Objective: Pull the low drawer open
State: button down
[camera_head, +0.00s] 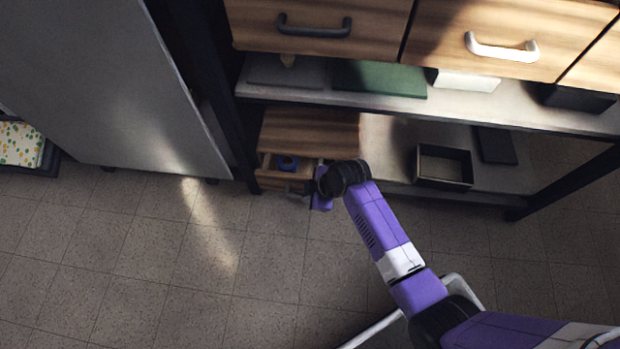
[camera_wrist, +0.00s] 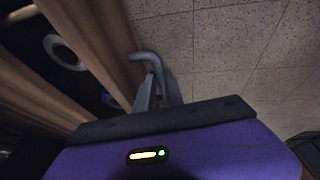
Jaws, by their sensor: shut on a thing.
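The low drawer (camera_head: 266,161) belongs to a small wooden cabinet (camera_head: 310,130) on the bottom shelf at the left. It stands partly open, and a blue round thing (camera_head: 287,162) lies inside. In the wrist view the drawer front (camera_wrist: 95,40) runs down the left side, with a round ring-like thing (camera_wrist: 64,52) behind it. My gripper (camera_wrist: 158,88) is shut on the grey bar handle (camera_wrist: 146,57) at the drawer front. In the head view my gripper (camera_head: 308,190) is at the drawer's right front, and my wrist partly hides the handle.
A grey panel (camera_head: 110,80) stands left of the shelf unit. An open black box (camera_head: 443,167) and a dark flat thing (camera_head: 495,146) lie on the bottom shelf to the right. Wooden drawers with handles (camera_head: 314,26) are above. The tiled floor (camera_head: 200,260) in front is clear.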

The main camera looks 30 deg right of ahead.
jog(key=s+a+p, duration=0.9)
jog(key=s+a, duration=0.4)
jog(key=s, duration=0.5)
jog(key=shift+s+a+p, duration=0.2)
jog(key=shift+s+p, duration=0.05)
jog(key=shift+p, duration=0.05)
jog(key=c, duration=1.5)
grip_release()
jog(key=shift+o, duration=0.2)
jog(key=p+v, duration=0.3)
jog(key=v, duration=0.4)
jog(key=shift+s+r+p, duration=0.15)
jog(key=shift+r+p, duration=0.15)
jog(key=shift+r, duration=0.05)
jog(key=shift+d, duration=0.1)
